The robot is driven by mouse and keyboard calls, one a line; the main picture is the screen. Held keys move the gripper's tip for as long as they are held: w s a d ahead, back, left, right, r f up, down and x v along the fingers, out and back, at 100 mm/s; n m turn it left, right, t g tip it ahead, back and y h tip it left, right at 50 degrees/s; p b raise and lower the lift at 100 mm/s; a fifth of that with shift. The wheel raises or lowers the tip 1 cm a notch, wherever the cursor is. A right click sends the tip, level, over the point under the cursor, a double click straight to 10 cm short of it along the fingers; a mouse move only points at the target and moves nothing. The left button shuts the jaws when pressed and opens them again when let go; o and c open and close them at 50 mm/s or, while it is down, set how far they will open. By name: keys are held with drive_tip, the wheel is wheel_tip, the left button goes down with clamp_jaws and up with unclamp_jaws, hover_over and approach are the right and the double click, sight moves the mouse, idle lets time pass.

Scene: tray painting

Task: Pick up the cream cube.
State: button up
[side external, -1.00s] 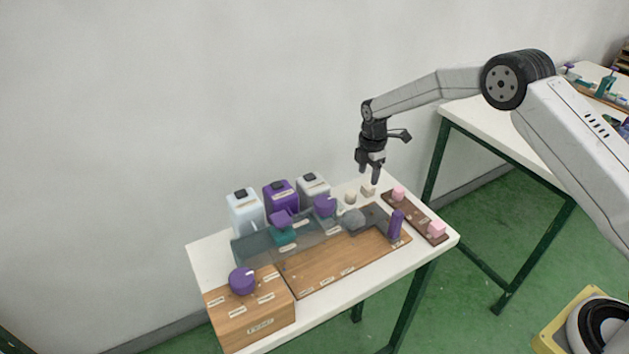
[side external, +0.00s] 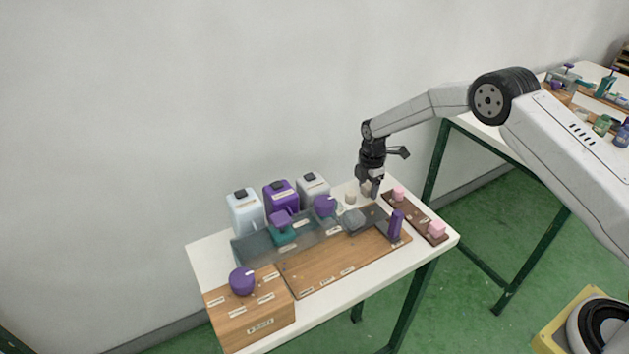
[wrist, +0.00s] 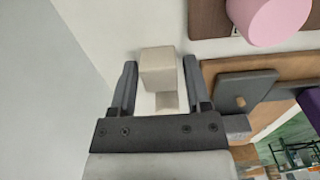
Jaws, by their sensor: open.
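The cream cube (wrist: 158,68) lies between the two fingers of my gripper (wrist: 159,63) in the wrist view, with a small gap on each side. My gripper is open. A smaller pale piece (wrist: 167,101) shows just below the cube there; I cannot tell whether it is a separate thing. In the side external view my gripper (side external: 370,190) is down at the back right of the white table, pointing downward, and its fingers mostly hide the cube.
A cream cylinder (side external: 350,197) stands just left of my gripper. A dark brown board (side external: 418,216) with pink pieces is at the right. A purple upright piece (side external: 396,225) and grey block (side external: 354,219) are in front. Several bottles (side external: 281,197) stand at the back left.

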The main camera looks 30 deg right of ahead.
sight(368, 185)
clamp_jaws()
drive_tip(key=shift+r, duration=0.15)
drive_tip(key=shift+r, duration=1.45)
drive_tip(key=s+r, duration=0.9)
drive_tip(key=s, duration=0.5)
drive_tip(key=shift+a+r, duration=0.2)
drive_tip(key=shift+r, duration=0.2)
